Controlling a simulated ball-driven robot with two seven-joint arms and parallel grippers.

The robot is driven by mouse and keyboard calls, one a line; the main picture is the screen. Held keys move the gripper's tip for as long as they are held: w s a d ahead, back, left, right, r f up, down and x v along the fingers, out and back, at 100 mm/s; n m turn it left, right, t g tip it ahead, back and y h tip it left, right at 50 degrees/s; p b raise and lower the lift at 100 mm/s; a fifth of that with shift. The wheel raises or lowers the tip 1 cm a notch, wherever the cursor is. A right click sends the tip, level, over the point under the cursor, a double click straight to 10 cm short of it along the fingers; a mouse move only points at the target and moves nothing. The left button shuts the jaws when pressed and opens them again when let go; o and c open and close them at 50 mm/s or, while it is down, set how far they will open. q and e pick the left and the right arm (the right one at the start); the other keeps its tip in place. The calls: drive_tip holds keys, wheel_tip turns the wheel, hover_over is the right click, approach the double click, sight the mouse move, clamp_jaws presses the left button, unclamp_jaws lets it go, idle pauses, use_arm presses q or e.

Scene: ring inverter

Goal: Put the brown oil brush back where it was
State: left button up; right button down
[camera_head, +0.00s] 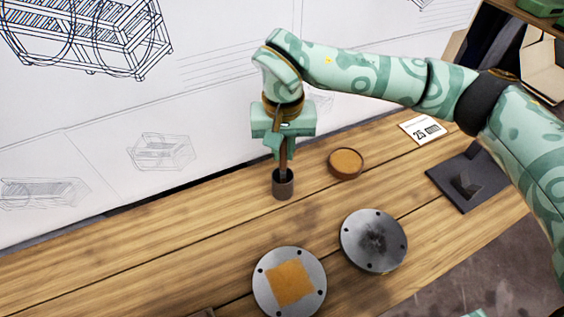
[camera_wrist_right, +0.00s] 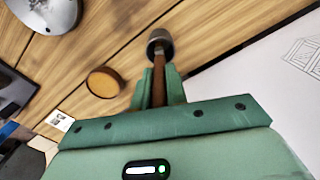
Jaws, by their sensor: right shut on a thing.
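My right gripper (camera_head: 283,143) is shut on the brown oil brush (camera_head: 284,160), near the back of the wooden table. The brush stands upright, with its lower end at or in the mouth of a small dark cup (camera_head: 283,187). I cannot tell how deep it sits. In the right wrist view, the brush (camera_wrist_right: 159,75) runs from between the fingers (camera_wrist_right: 158,88) to the cup (camera_wrist_right: 160,40). My left gripper is not in view.
A round dish with a brown top (camera_head: 345,162) stands right of the cup. Two round metal plates lie in front, one with an orange square (camera_head: 290,281), one with a dark smudge (camera_head: 374,240). A dark square plate (camera_head: 467,178) and a card marked 25 (camera_head: 422,129) lie right.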

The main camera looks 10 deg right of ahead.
sight(283, 170)
wheel_tip(283, 170, down, 4)
drive_tip(key=shift+s+r+b, duration=0.1)
drive_tip(key=shift+r+b, duration=0.05)
drive_tip(key=shift+b, duration=0.55)
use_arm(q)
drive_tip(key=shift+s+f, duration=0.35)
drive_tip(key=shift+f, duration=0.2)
use_arm(e)
drive_tip(key=shift+r, duration=0.1)
drive_tip(key=c, duration=1.4)
unclamp_jaws()
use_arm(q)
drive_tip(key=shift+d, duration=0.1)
use_arm(e)
wheel_tip(283, 170, up, 12)
drive_tip(key=p, duration=0.4)
drive_tip(key=shift+r+p, duration=0.1)
drive_tip(key=shift+p, duration=0.25)
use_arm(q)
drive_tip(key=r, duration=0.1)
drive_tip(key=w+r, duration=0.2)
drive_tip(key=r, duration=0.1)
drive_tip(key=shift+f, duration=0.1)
